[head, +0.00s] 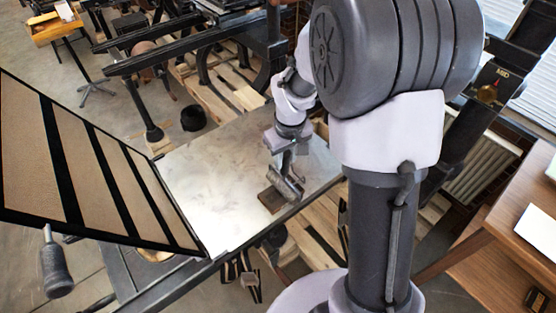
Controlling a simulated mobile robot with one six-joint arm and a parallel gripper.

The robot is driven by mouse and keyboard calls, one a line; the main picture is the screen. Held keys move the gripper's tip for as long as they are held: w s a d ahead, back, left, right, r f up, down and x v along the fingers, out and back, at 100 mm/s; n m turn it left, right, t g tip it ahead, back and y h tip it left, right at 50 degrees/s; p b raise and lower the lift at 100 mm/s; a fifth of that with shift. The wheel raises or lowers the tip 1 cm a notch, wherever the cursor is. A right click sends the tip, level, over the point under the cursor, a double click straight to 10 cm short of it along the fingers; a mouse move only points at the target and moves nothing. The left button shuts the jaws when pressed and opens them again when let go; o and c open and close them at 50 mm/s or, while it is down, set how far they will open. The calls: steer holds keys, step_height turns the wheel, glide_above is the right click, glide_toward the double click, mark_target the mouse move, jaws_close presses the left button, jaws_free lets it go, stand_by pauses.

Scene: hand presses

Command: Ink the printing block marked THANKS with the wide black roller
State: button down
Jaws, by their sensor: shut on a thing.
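My gripper (286,158) points down over the pale metal press bed (215,165), shut on a roller. The roller (290,188) is a dark grey cylinder below my gripper. It is low over the right part of the bed. A small brown block (271,201) lies flat on the bed near its front edge, just left of the roller. The roller overlaps the block's right side in this view; I cannot tell whether they touch. The block's marking is too small to read, and its face shows no clear ink.
A hinged frame with tan panels and black bars (108,190) stands tilted up at the bed's left edge. A wooden table with a white sheet (540,235) is at the right. Other presses (190,45) stand behind. Most of the bed is clear.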

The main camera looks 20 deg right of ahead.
steer(key=shift+w+d, duration=0.15)
steer(key=shift+d, duration=0.25)
steer(key=s+a+b, duration=0.2)
steer(key=a, duration=0.4)
steer(key=shift+a+b, duration=0.3)
steer(key=shift+a, duration=0.05)
stand_by(3.4)
steer(key=shift+s, duration=0.1)
